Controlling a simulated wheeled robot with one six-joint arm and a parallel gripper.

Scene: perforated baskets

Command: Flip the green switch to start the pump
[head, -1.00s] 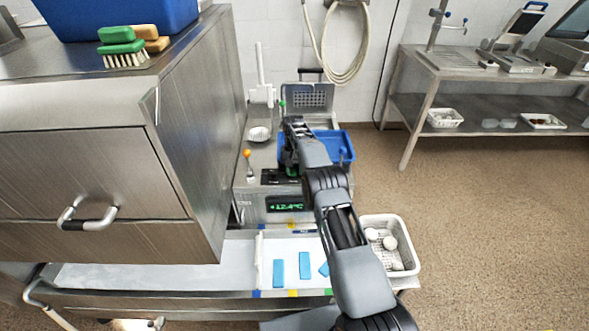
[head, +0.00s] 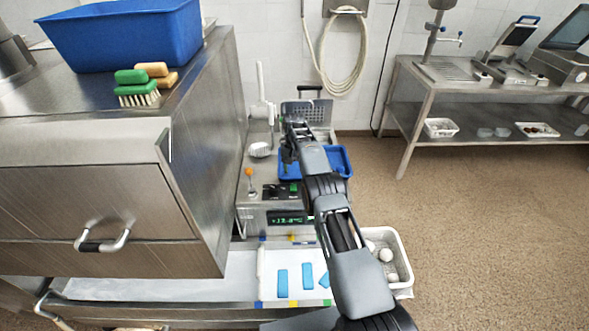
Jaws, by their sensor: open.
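A green switch (head: 295,187) sits on top of a steel control unit (head: 252,214), beside a dark panel. The unit's front carries a lit green digital display (head: 286,219). My arm reaches in from the bottom right and partly covers the unit's right side.
An orange-knobbed lever (head: 249,178) stands left of the panel. A blue tray (head: 335,163) lies behind my arm. A tall steel cabinet (head: 205,170) borders the left. A white basket (head: 402,265) with pale round items is right of my arm. Floor at right is clear.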

